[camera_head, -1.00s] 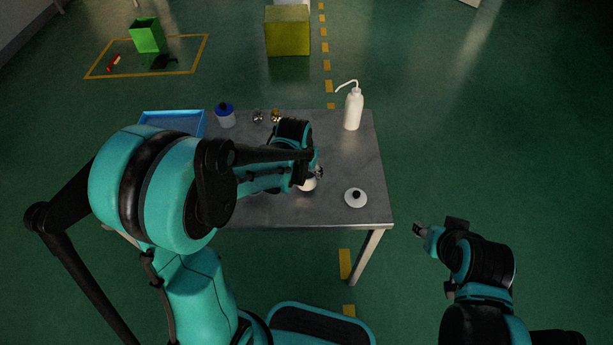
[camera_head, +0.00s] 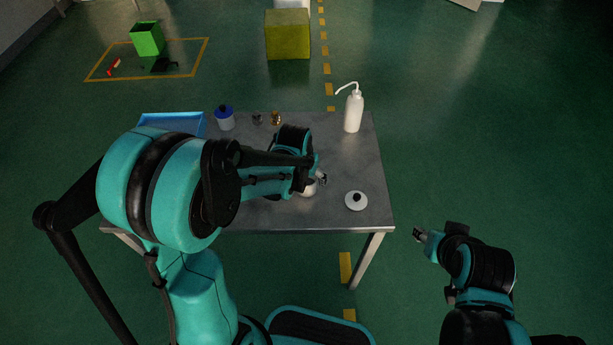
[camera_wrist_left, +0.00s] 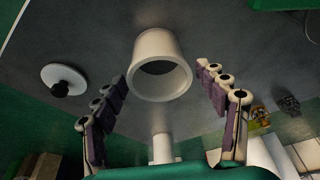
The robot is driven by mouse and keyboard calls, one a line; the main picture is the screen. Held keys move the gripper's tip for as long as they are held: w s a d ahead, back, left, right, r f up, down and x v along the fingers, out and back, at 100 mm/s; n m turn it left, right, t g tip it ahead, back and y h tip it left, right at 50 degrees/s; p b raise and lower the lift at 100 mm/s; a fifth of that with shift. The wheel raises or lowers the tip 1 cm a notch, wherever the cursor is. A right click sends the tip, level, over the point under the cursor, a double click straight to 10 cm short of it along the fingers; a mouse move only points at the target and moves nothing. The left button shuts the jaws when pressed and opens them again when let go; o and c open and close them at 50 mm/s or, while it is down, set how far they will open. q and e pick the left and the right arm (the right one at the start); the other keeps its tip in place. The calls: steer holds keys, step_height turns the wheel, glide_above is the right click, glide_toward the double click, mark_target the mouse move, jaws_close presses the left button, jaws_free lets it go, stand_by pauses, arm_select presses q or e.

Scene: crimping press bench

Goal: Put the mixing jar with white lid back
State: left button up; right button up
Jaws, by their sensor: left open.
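The white mixing jar (camera_head: 307,191) stands on the table, partly hidden by my left gripper in the head view. In the left wrist view the jar (camera_wrist_left: 161,48) shows its open, dark mouth, with no lid on it. My left gripper (camera_wrist_left: 162,80) is open, its fingers spread to either side of the jar, with gaps showing between fingers and jar. The white lid (camera_head: 356,201) with a black knob lies apart on the table, right of the jar; it also shows in the left wrist view (camera_wrist_left: 62,80). My right gripper (camera_head: 422,234) hangs beyond the table's right edge, too small to read.
On the grey table (camera_head: 345,160) a white wash bottle (camera_head: 354,110) stands at the back right. A blue-lidded jar (camera_head: 225,118), small metal pieces (camera_head: 275,118) and a blue tray (camera_head: 172,122) are along the back. The table's right front is mostly clear.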

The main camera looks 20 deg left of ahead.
arm_select(q)
steer(key=p+v, duration=0.5)
steer(key=v, duration=0.7)
steer(key=s+a+r+n+t, duration=0.1)
steer(key=s+r, duration=0.5)
steer(key=s, duration=0.7)
steer(key=a+t, duration=0.1)
steer(key=t, duration=0.1)
steer(key=shift+s+a+r+t, duration=0.2)
steer(key=shift+r+t, duration=0.05)
steer(key=shift+t, duration=0.15)
